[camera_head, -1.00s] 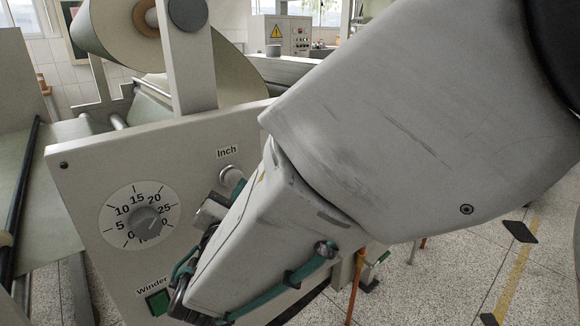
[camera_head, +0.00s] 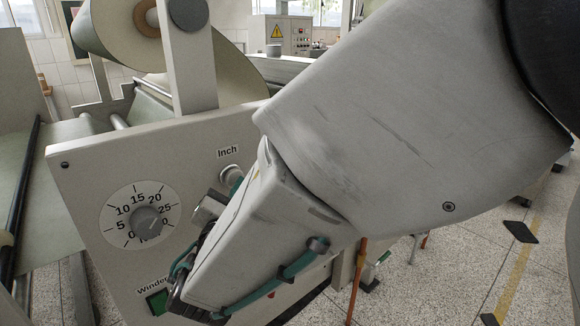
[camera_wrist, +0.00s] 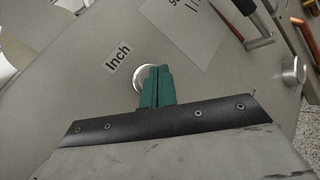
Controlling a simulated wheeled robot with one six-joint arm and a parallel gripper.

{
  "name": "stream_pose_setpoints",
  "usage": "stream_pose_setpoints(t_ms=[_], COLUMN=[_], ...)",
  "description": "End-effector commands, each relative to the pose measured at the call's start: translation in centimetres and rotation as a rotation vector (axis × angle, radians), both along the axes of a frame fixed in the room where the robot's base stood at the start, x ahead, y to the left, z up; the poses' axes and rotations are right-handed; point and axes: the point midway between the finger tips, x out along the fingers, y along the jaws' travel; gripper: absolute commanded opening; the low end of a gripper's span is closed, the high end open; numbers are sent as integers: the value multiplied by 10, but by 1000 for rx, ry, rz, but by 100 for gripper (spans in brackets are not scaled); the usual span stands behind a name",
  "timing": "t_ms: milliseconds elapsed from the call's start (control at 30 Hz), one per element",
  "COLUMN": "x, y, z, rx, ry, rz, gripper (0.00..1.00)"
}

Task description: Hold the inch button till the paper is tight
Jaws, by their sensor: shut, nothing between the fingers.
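The round Inch button (camera_head: 230,174) is on the slanted front panel (camera_head: 105,165), below its "Inch" label. My gripper's teal fingertips (camera_head: 237,185) are right at the button in the head view; most of my gripper is behind my arm. In the wrist view, my gripper (camera_wrist: 156,72) is shut, with its fingers together over the right part of the pale Inch button (camera_wrist: 141,79). I cannot tell whether they touch or press it. A large paper roll (camera_head: 232,75) hangs above the panel. A grey-green sheet (camera_head: 62,190) lies at the left; its tension is unclear.
A speed dial (camera_head: 147,218) and the green Winder switch (camera_head: 158,301) sit lower on the panel. In the wrist view, a red handle (camera_wrist: 232,30) and a metal knob (camera_wrist: 293,70) are at upper right. Open speckled floor (camera_head: 460,260) lies right.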

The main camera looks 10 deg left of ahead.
Motion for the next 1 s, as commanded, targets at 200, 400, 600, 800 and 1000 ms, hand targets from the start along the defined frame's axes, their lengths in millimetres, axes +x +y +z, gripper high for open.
stream_pose_setpoints(t_ms=[200,400,600,800,1000], x=[0,2,3,5,6], y=[0,2,4,5,7], z=[0,0,0,-1,0], rx=[0,0,0,-1,0], ry=[0,0,0,1,1], rz=[0,0,0,0,1], gripper=[0,0,0,0,0])
